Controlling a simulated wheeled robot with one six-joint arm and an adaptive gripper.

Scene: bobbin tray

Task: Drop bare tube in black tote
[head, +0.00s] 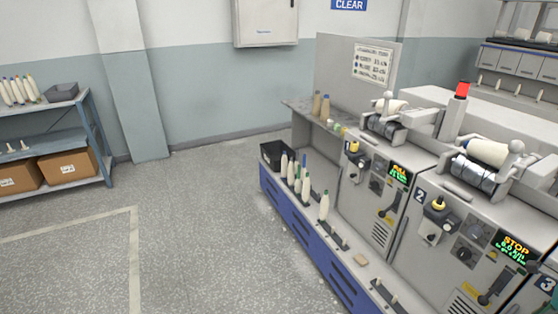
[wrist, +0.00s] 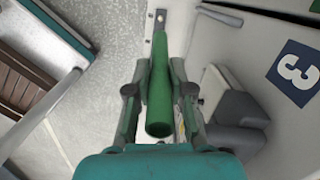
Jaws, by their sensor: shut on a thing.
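A bare green tube (wrist: 159,90) is held between the fingers of my gripper (wrist: 160,75) in the wrist view. The gripper is shut on it, and the tube carries no yarn that I can see. The black tote (head: 277,154) stands in the head view at the far left end of the machine's ledge, behind the upright bobbins. Its inside is too small to make out. My gripper does not show in the head view, and the tote does not show in the wrist view.
Several bobbins (head: 304,186) stand on pegs along the ledge in front of the tote. A winding machine (head: 440,215) with a red lamp (head: 462,90) rises to the right. A shelf (head: 62,141) with boxes stands at the left. The floor (head: 200,230) between is clear.

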